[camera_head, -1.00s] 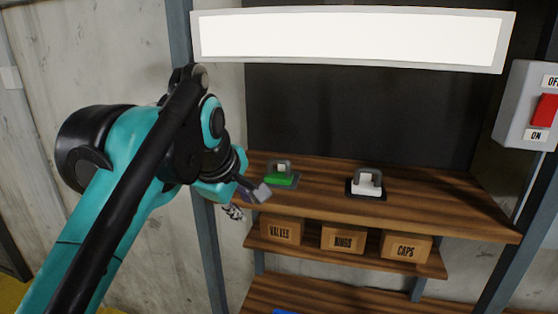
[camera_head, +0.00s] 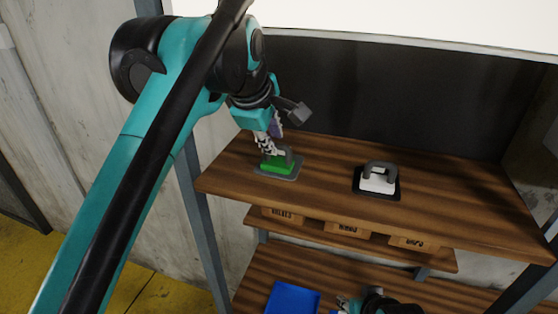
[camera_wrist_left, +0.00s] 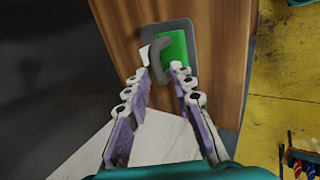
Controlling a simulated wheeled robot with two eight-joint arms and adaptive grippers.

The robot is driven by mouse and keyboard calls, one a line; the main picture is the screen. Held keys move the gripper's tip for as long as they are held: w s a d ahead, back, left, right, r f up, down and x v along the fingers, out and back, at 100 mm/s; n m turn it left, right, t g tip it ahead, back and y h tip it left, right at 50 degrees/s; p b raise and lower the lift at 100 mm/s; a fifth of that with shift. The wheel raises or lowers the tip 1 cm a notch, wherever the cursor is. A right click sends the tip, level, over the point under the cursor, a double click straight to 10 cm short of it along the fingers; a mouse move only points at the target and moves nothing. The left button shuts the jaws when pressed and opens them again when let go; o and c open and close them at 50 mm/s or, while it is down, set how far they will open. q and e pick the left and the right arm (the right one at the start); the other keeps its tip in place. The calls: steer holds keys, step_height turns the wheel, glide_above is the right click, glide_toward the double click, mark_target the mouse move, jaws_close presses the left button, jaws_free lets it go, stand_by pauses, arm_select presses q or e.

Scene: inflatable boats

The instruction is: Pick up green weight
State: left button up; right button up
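The green weight (camera_head: 276,166), a green block with a grey handle on a dark base plate, sits near the left end of the upper wooden shelf (camera_head: 330,188). My left gripper (camera_head: 268,146) is right at its handle, coming from above. In the left wrist view the green weight (camera_wrist_left: 174,46) lies just beyond the fingertips. The left fingers (camera_wrist_left: 163,72) are apart, with the grey handle in line between their tips; I cannot tell whether they touch it. My right gripper (camera_head: 345,304) shows only partly at the bottom, beside the blue tray; its fingers are too small to read.
A white weight (camera_head: 377,182) with a dark handle stands to the right on the same shelf. Labelled boxes (camera_head: 347,229) sit on the narrow shelf below. A blue tray (camera_head: 292,298) lies on the lowest shelf. Shelf posts (camera_head: 200,220) stand at the sides.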

mark_target(277, 145)
arm_select(q)
steer(key=x, duration=0.2)
steer(key=p+x, duration=0.1)
steer(key=x, duration=0.2)
steer(key=shift+w+d, duration=0.1)
steer(key=shift+w, duration=0.35)
steer(key=shift+s, duration=0.2)
jaws_close()
steer(key=shift+r, duration=0.2)
